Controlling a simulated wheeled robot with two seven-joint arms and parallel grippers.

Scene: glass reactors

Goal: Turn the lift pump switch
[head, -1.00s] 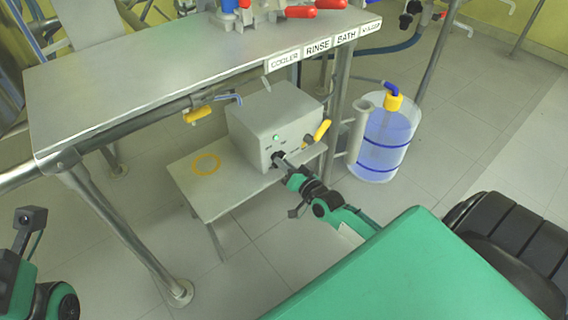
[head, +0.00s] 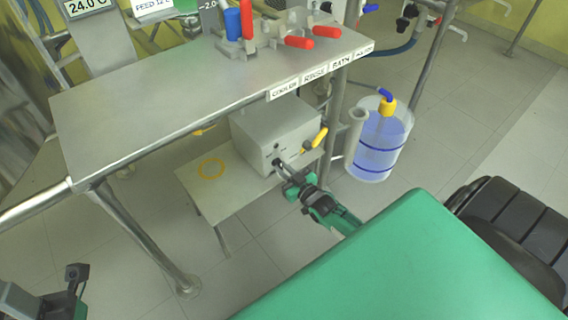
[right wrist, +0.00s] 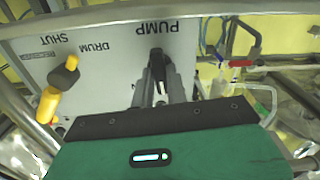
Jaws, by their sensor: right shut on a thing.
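The pump box (head: 255,137) is a grey case on a low shelf under the bench. Its front carries a small dark lamp (head: 276,146) and a black pump switch knob. In the right wrist view the knob (right wrist: 157,62) stands below the upside-down PUMP label (right wrist: 160,27). My right gripper (head: 281,167) reaches the box front and is shut on the knob; its fingers (right wrist: 160,90) partly hide it. My left gripper (head: 76,279) is at the lower left, away from the box, and its jaws are not clear.
A yellow-handled valve (head: 316,139) sits right of the knob; its handle also shows in the right wrist view (right wrist: 50,102). A clear drum (head: 380,145) with blue liquid stands to the right. The bench edge (head: 200,122) overhangs the box.

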